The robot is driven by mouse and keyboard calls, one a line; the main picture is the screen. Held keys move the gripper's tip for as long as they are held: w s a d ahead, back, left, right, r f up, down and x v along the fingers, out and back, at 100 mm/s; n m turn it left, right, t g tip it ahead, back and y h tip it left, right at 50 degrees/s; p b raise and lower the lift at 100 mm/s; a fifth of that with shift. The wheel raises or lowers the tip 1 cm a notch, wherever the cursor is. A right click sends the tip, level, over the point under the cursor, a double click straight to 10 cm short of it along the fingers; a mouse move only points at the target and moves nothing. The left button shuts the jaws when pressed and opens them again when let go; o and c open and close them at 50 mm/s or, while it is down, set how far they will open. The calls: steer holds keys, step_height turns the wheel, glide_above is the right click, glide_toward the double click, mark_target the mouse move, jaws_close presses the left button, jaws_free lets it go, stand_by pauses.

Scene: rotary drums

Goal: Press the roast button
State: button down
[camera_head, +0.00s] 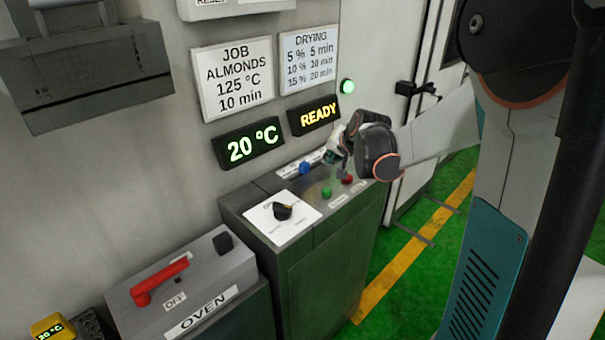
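A dark green control cabinet (325,270) stands against the wall. Its grey top carries a blue button (305,168), a green button (326,192) and a red button (347,180). The small labels beside them are too small to read, so I cannot tell which one is marked roast. My gripper (335,163) is over the back right of the top, close to the blue button and above the red one. Its fingers are small and partly hidden by my wrist, so whether they are open is unclear. I cannot tell whether it touches anything.
A black knob (283,211) sits on a white plate at the cabinet's left. An oven box (190,285) has a red lever (160,282) at OFF. Displays read 20 °C (250,144) and READY (314,115). A green lamp (347,86) is lit. Green floor lies right.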

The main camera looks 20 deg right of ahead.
mark_target(330, 190)
steer(key=shift+w+d+f+m, duration=0.1)
steer(key=shift+w+d+m, duration=0.2)
steer(key=shift+w+d, duration=0.15)
steer(key=shift+f, duration=0.1)
step_height(330, 190, down, 9)
steer(key=b, duration=0.6)
steer(key=shift+r, duration=0.2)
stand_by(1.2)
steer(key=shift+f+b, duration=0.45)
steer(key=shift+s+f+b, duration=0.1)
steer(key=shift+f+b, duration=0.3)
steer(key=shift+f, duration=0.1)
stand_by(0.6)
steer(key=shift+r, duration=0.2)
steer(key=shift+r+p, duration=0.65)
steer(key=shift+r, duration=0.1)
